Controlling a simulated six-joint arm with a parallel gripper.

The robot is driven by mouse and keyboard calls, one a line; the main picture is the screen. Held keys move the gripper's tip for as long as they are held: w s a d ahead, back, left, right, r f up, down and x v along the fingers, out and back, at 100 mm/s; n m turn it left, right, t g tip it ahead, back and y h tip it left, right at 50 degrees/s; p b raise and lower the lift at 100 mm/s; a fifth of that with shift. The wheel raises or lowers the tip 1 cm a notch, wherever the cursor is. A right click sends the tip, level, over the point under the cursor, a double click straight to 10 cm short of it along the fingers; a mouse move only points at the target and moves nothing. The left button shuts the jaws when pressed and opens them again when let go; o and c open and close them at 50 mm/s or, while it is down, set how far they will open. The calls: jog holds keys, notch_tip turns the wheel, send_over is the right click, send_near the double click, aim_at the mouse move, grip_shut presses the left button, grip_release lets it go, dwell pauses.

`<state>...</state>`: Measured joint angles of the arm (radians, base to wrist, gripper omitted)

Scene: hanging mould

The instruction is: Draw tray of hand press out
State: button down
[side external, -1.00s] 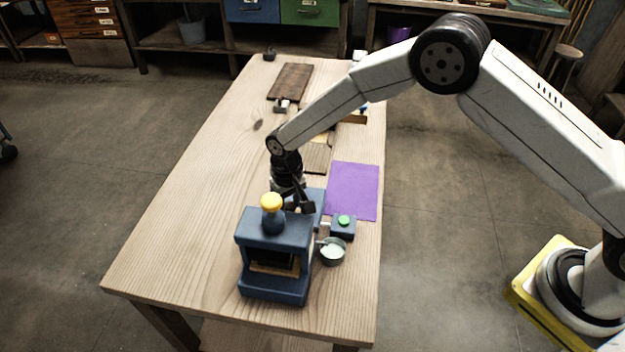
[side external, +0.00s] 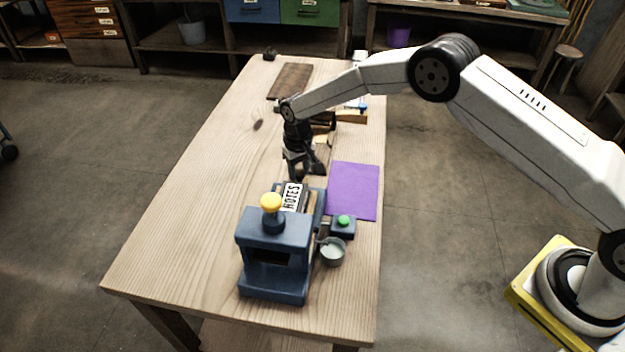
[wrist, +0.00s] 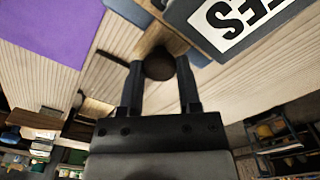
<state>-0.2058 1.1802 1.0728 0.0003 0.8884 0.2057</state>
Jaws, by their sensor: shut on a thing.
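The blue hand press (side external: 272,245) with a yellow knob on top stands at the near end of the table. Its tray (wrist: 188,36) is out at the far side of the press and bears a dark block with a white "NOTES" label (side external: 292,196). My gripper (side external: 305,174) is at the tray's far end. In the wrist view, my gripper (wrist: 160,75) is shut on the tray's dark round knob (wrist: 159,64). In the side view the fingers hide the knob. The press opening now looks dark and empty.
A purple sheet (side external: 353,190) lies right of the tray. A small box with a green button (side external: 343,224) and a grey bowl (side external: 332,252) stand right of the press. A dark board (side external: 290,80) lies farther back. The table's left side is clear.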

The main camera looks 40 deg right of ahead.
jog(key=shift+c, duration=1.5)
grip_release()
jog(key=shift+r, duration=3.9)
jog(key=shift+s+d+r, duration=0.25)
jog(key=shift+r, duration=0.1)
jog(key=s+d+r+t, duration=0.1)
jog(key=s+d+r, duration=0.1)
jog(key=s, duration=0.7)
jog(key=s+d+r, duration=0.2)
jog(key=s+d, duration=0.3)
jog(key=s, duration=0.5)
jog(key=s+d+r+t, duration=0.1)
jog(key=s+d, duration=0.3)
jog(key=s, duration=0.6)
jog(key=shift+d+r+t, duration=0.25)
jog(key=shift+r+t, duration=0.05)
jog(key=shift+r, duration=0.45)
